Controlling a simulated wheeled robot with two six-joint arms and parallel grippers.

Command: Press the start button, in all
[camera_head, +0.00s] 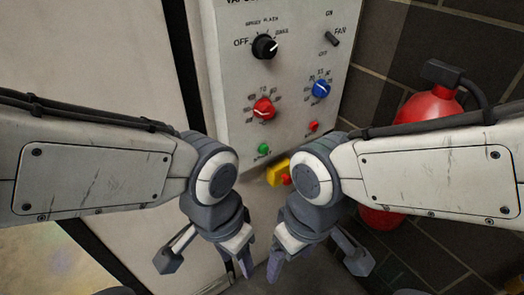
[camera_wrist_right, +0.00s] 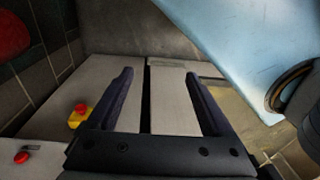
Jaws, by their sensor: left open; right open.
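A pale control panel (camera_head: 285,85) stands in front of me in the head view. Low on it are a small green button (camera_head: 263,148) and a small red button (camera_head: 313,126); their labels are too small to read. My left gripper (camera_head: 207,258) is open and empty, below and left of the green button, apart from the panel. My right gripper (camera_head: 316,262) is open and empty, below the panel and beside the left one. In the right wrist view its fingers (camera_wrist_right: 157,76) are spread with nothing between them. A red button (camera_wrist_right: 22,157) shows there at lower left; the green button does not show.
A yellow box with a red mushroom button (camera_head: 278,172) sits just below the panel, between my forearms; it also shows in the wrist view (camera_wrist_right: 79,117). Black, red and blue knobs and a fan switch (camera_head: 332,39) are higher up. A red fire extinguisher (camera_head: 430,106) stands at right.

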